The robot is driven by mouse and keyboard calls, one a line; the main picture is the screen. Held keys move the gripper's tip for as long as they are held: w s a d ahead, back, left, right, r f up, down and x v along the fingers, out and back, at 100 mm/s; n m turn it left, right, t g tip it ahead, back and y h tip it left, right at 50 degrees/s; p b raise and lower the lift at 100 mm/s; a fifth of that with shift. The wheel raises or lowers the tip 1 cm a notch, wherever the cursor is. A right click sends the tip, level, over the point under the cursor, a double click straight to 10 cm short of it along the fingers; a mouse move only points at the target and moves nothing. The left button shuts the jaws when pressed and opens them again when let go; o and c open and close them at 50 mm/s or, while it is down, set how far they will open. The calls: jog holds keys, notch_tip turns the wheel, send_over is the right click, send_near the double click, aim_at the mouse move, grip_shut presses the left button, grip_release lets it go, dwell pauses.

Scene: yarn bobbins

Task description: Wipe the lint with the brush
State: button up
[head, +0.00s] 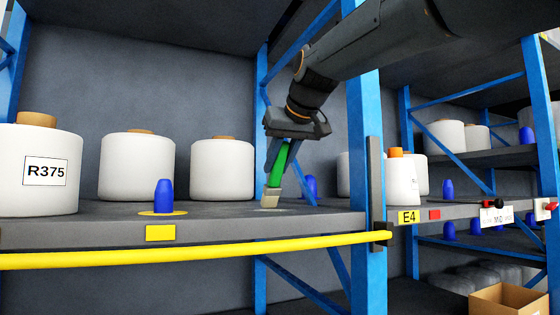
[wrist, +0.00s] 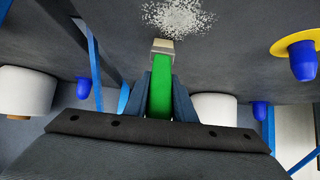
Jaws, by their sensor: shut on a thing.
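The brush (head: 279,167) has a green handle and a pale beige head. My gripper (head: 276,155) is shut on its handle, with the head pointing down close to the shelf. In the wrist view the brush (wrist: 160,88) stands out between the fingers of my gripper (wrist: 161,82). The lint (wrist: 178,16) is a patch of white specks on the dark shelf, just beyond the brush head. In the head view only a small pale patch shows below the brush head. I cannot tell whether the bristles touch the shelf.
White yarn bobbins (head: 222,168) stand on the shelf to the left, one labelled R375 (head: 40,170). A blue peg (head: 164,196) on a yellow disc and another blue peg (head: 310,188) stand nearby. A yellow rail (head: 190,255) runs along the front; a blue post (head: 368,160) rises at right.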

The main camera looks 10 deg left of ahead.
jog(key=shift+w+d, duration=0.35)
jog(key=shift+d, duration=0.45)
jog(key=s+d+b, duration=0.5)
jog(key=s+d, duration=0.1)
jog(key=s, duration=0.4)
jog(key=shift+s+d, duration=0.2)
jog(key=shift+s, duration=0.05)
dwell(0.7)
jog(key=shift+r, duration=0.15)
notch_tip(320, 180, up, 6)
jog(key=p, duration=0.5)
dwell(0.3)
